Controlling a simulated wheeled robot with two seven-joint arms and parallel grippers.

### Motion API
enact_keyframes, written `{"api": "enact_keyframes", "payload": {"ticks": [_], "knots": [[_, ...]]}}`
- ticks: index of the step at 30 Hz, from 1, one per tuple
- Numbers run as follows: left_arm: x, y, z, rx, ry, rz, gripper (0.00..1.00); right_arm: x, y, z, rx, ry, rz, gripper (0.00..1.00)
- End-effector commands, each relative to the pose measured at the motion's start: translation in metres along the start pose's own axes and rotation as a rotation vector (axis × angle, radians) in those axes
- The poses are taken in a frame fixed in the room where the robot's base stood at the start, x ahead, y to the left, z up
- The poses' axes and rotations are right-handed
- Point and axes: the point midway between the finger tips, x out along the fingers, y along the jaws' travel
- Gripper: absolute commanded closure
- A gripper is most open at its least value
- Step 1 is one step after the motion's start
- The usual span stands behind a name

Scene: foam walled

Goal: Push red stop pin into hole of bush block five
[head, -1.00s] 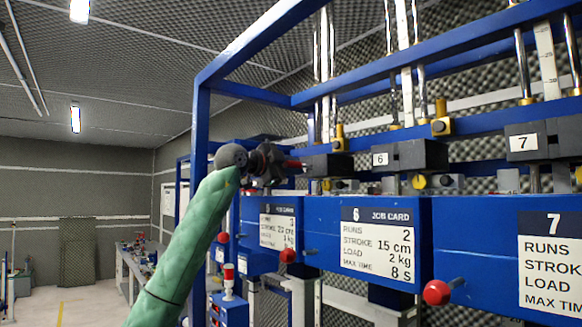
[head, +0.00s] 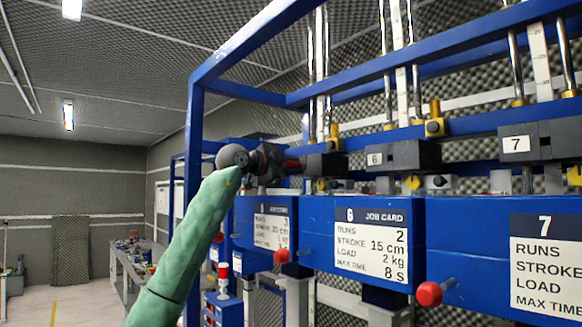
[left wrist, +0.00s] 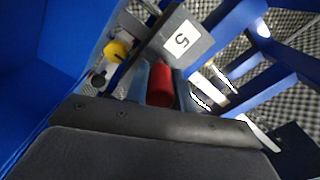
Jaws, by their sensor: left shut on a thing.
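My left gripper (head: 276,163) is at the end of the green-sleeved arm, beside bush block five (head: 325,165), a dark block on the rail. In the left wrist view the gripper (left wrist: 160,88) is shut on the red stop pin (left wrist: 160,82). The pin points at the block (left wrist: 196,48), which carries a white label with a 5. A bit of the red pin (head: 292,164) shows between gripper and block in the head view. Its front end is at or very near the block face. The hole is hidden, so I cannot tell whether the tip is inside. My right gripper is not in view.
Bush blocks six (head: 405,155) and seven (head: 535,142) stand to the right along the blue frame (head: 196,120). Blue boxes with job cards (head: 372,245) and red knobs (head: 429,294) jut out below. A bench (head: 130,275) stands at the far left.

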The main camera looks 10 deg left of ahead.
Motion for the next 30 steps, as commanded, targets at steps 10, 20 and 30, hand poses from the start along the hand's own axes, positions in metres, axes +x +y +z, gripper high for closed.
{"api": "enact_keyframes", "payload": {"ticks": [10, 20, 30], "knots": [[0.0071, -0.0003, 0.0, 0.0, 0.0, 0.0, 1.0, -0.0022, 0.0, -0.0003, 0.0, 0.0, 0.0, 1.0], [0.0095, -0.0001, 0.0001, 0.0, 0.0, 0.0, 0.5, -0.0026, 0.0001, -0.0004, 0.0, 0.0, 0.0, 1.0], [0.0095, 0.0002, 0.0003, 0.0, 0.0, 0.0, 0.5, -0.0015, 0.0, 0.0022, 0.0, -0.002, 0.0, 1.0]]}}
